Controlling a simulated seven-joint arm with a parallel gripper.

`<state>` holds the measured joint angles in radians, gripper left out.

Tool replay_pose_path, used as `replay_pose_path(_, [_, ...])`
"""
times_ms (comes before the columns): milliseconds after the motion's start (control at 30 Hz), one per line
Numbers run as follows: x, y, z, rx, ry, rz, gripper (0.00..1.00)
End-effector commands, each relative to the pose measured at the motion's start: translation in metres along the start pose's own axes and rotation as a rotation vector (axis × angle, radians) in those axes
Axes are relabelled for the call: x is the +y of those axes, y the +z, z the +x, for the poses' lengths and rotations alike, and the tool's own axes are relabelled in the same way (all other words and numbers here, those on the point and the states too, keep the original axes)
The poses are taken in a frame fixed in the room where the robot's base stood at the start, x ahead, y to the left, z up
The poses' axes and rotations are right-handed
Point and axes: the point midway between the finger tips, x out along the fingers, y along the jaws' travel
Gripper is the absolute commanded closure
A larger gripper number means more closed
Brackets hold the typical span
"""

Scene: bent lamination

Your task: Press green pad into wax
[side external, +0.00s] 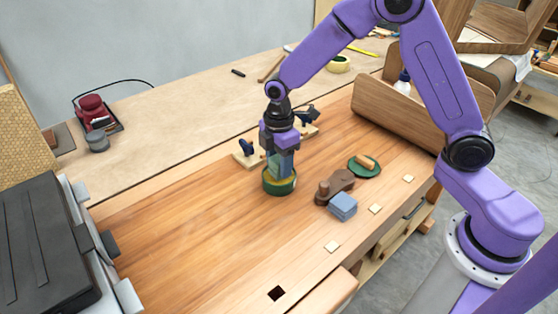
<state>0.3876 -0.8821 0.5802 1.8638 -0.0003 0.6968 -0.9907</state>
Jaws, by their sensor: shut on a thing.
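My gripper (281,165) points straight down at the middle of the bench, its fingertips at the mouth of a round green tin (280,188). It is shut on a small pad, mostly hidden between the fingers and the tin's rim. Yellowish wax (270,177) shows inside the tin around the fingertips. I cannot tell how deep the pad sits in the wax.
A blue block (342,206) and a brown wooden tool (335,187) lie right of the tin. Behind them is a green disc (377,168) with a wooden piece on it. A wooden board with dark clamps (247,148) stands behind the gripper.

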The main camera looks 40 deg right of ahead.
Motion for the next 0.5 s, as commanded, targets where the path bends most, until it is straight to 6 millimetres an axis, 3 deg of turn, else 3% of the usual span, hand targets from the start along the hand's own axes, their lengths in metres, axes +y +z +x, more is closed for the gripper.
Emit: replay_pose_path(500, [0.0000, 0.0000, 0.0050, 0.000, 0.000, 0.000, 0.74])
